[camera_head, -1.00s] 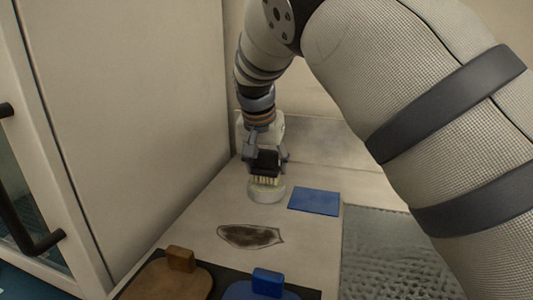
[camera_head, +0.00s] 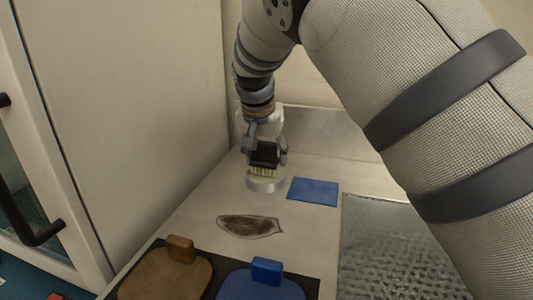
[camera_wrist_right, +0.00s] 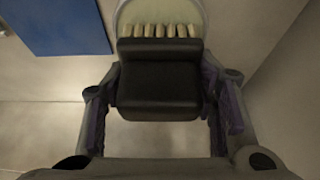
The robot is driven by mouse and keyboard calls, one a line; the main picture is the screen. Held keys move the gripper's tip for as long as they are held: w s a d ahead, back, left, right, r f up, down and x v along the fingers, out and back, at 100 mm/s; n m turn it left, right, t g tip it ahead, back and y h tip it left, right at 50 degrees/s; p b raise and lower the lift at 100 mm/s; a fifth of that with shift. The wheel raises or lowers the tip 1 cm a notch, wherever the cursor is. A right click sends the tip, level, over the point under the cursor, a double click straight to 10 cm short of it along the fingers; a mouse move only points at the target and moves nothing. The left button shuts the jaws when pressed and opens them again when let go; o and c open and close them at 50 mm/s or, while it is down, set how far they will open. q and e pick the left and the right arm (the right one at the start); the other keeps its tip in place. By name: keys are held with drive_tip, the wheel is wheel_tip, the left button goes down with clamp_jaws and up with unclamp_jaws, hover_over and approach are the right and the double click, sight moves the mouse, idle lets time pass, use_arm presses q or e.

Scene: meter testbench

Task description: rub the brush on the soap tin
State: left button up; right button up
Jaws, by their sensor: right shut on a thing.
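My right gripper (camera_head: 265,157) reaches down over the back of the counter and is shut on the dark handle of a brush (camera_head: 264,155). The brush has pale bristles that point down. The soap tin (camera_head: 265,184), a round pale tin, stands right under the bristles; they are at or in its top, and exact contact is hard to tell. In the right wrist view the black brush handle (camera_wrist_right: 158,80) sits between the fingers, with the bristle row and part of the tin's rim (camera_wrist_right: 197,12) beyond it. My left gripper is not in view.
A blue flat cloth or pad (camera_head: 314,191) lies right of the tin. A dark-stained shoe-sole-shaped piece (camera_head: 249,227) lies in front. A brown board (camera_head: 165,279) and a blue board (camera_head: 262,288) sit at the front. A textured metal surface (camera_head: 382,250) is at right; a wall stands close at left.

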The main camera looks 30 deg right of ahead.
drive_tip(key=shift+f, duration=0.3)
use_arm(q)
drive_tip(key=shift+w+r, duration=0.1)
use_arm(e)
drive_tip(key=shift+f, duration=0.15)
idle(1.2)
wheel_tip(320, 180, up, 5)
drive_tip(key=shift+f+p, duration=0.1)
drive_tip(key=shift+p, duration=0.4)
drive_tip(key=shift+r, duration=1.2)
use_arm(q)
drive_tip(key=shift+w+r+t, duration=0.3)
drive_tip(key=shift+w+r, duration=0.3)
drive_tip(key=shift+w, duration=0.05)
